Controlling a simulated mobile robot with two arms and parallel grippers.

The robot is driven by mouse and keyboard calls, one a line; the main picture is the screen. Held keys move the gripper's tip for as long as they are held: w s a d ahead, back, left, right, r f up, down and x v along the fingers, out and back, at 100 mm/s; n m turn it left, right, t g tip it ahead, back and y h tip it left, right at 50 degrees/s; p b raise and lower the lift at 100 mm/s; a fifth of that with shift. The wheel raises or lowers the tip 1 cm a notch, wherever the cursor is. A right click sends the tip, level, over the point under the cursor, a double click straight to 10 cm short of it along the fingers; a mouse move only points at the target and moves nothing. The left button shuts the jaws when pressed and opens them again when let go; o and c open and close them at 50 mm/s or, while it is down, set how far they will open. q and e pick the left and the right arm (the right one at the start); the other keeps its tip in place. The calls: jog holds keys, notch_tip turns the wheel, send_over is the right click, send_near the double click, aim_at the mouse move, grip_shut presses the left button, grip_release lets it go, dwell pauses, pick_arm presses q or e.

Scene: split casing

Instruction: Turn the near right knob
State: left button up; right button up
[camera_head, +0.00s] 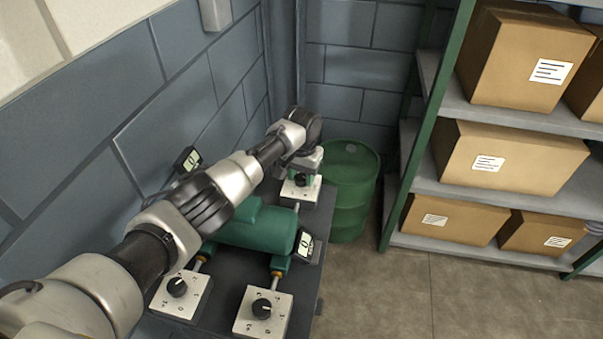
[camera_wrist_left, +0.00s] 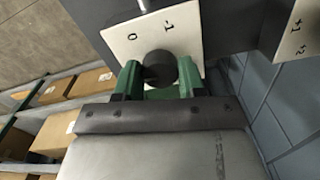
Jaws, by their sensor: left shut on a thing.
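The near right knob (camera_head: 262,308) is black, on a white marked plate in the head view's lower middle, with no gripper at it. The near left knob (camera_head: 177,287) is on a similar plate to its left. My left arm reaches past both to the far end of the green casing (camera_head: 258,229). There my left gripper (camera_head: 302,174) is shut on the far right knob (camera_wrist_left: 160,66), which shows between the green fingers in the left wrist view. Its plate shows a 0 and a 1 mark. The far left knob is hidden in the head view. My right gripper is not in view.
A small display (camera_head: 306,243) reading 0 stands at the casing's right end; another (camera_head: 187,160) is near the wall. A green drum (camera_head: 349,192) stands beyond the bench. Shelves with boxes (camera_head: 512,157) are at right. The floor (camera_head: 400,290) between is clear.

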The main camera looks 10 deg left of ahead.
aim_at(302, 177)
pick_arm(q)
jog(key=m, duration=0.5)
jog(key=shift+m, duration=0.3)
jog(key=m, duration=1.1)
jog(key=shift+m, duration=0.4)
jog(key=m, duration=0.6)
jog(key=shift+r, duration=0.1)
jog(key=o, duration=0.9)
jog(key=shift+o, duration=0.2)
notch_tip(302, 177, up, 11)
jog(key=b, duration=0.1)
